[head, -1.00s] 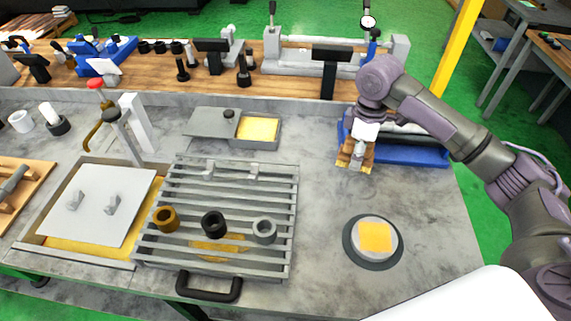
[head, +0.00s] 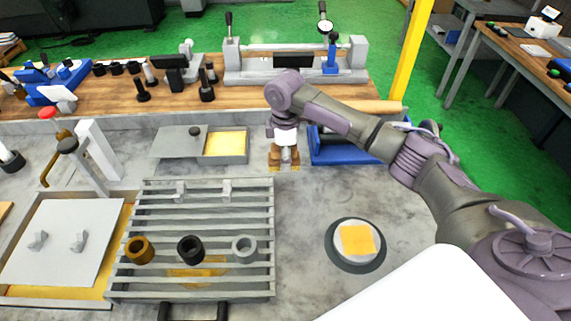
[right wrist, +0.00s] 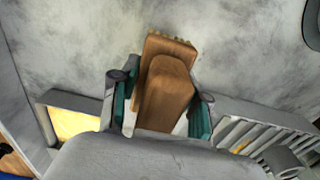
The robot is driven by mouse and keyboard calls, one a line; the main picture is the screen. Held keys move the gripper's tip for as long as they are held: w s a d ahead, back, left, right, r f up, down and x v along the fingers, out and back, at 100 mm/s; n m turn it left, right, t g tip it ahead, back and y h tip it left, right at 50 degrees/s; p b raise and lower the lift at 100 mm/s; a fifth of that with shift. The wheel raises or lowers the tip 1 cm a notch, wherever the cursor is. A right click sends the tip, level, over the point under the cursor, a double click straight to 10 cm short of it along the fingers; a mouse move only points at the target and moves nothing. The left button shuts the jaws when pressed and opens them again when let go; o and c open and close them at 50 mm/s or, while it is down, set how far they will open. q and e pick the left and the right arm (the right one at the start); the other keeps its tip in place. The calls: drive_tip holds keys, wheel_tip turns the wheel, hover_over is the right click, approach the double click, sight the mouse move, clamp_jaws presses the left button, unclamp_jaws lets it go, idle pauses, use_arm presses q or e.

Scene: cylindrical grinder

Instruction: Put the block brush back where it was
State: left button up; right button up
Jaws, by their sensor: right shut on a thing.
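The block brush (right wrist: 165,88) is a brown wooden block with a raised handle and a toothed-looking bristle edge. My right gripper (right wrist: 160,105) is shut on it, one finger on each side. In the head view the brush (head: 284,160) is at or just above the grey bench, between the shallow tray with yellow inside and the blue tray. My right gripper (head: 284,147) is above it there. I cannot tell whether the brush touches the bench. My left gripper is not in view.
The lidded tray (head: 172,143) is close left of the brush and the blue tray (head: 330,158) close right. A slatted grate (head: 150,210) with three rings is in front left. A round dark pad (head: 340,264) with a yellow square is front right. Bare bench lies between.

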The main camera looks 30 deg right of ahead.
wheel_tip(320, 180, down, 3)
drive_tip(key=shift+f+p, duration=0.2)
drive_tip(key=shift+p, duration=0.3)
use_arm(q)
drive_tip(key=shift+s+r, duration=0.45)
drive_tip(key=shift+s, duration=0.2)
use_arm(e)
drive_tip(key=shift+f, duration=0.2)
drive_tip(key=shift+f, duration=0.15)
drive_tip(key=o, duration=1)
use_arm(q)
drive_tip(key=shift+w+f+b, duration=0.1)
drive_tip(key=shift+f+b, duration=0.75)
drive_tip(key=shift+b, duration=0.1)
use_arm(e)
wheel_tip(320, 180, up, 12)
drive_tip(key=shift+r, duration=0.2)
